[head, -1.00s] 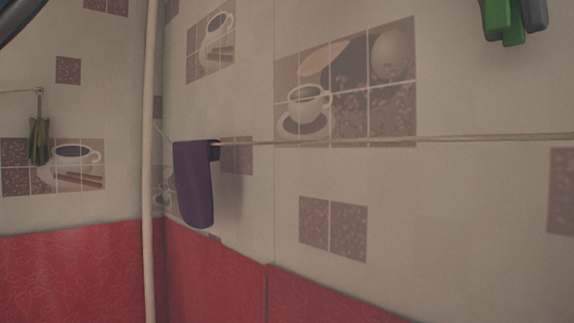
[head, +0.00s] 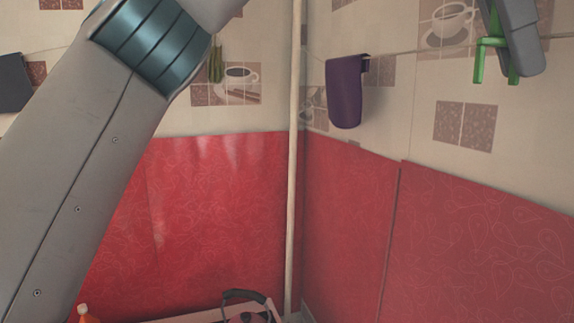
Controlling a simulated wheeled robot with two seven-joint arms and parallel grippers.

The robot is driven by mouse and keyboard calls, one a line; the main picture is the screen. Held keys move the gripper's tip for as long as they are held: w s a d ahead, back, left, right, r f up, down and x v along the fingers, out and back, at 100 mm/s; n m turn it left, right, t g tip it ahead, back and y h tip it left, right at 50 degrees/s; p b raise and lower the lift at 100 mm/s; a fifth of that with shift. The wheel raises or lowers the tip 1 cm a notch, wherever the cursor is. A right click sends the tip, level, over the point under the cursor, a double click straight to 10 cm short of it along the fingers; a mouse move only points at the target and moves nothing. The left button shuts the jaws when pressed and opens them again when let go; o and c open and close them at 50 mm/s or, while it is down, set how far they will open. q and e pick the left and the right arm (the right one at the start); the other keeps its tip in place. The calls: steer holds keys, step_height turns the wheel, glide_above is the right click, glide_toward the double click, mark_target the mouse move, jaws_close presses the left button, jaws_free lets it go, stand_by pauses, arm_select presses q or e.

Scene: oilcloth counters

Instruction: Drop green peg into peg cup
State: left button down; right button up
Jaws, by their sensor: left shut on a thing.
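My left gripper (head: 516,52) is near the top right corner of the head view, in front of the tiled wall. Its grey jaws are shut on the green peg (head: 481,62), which is partly hidden by them and hangs with its prongs down. My left arm (head: 80,180) fills the left side and passes out of the top edge. My right gripper is out of view.
A pale vertical pole (head: 294,160) stands by the corner. At the bottom edge are a dark-handled kettle (head: 248,317) and an orange item with a pale top (head: 86,317).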

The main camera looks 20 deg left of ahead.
arm_select(q)
steer(key=w+a+f+m+g+b, duration=0.1)
steer(key=w+a+f+m+b, duration=0.25)
steer(key=f, duration=0.65)
steer(key=w+a+f+m+g+y, duration=0.1)
steer(key=w+a+f+m, duration=0.1)
steer(key=w+a+f, duration=0.6)
steer(key=w+a+f+m+g+b, duration=0.1)
steer(key=a+f+m, duration=0.2)
steer(key=f, duration=0.9)
steer(key=s+a+f+m+y+b, duration=0.1)
steer(key=s+a+f+m, duration=0.1)
steer(key=f, duration=0.8)
steer(key=s+a+f+m+g+y+b, duration=0.1)
steer(key=a+f+m, duration=0.4)
steer(key=f, duration=0.6)
steer(key=s+a+f+m+g+y+b, duration=0.1)
steer(key=s+a+f+m+b, duration=0.1)
steer(key=s+a+f+m, duration=0.2)
steer(key=a+f, duration=0.3)
steer(key=f, duration=0.4)
steer(key=shift+s+a+f+y+b, duration=0.15)
steer(key=shift+a+f+y+b, duration=0.05)
steer(key=shift+y+b, duration=0.15)
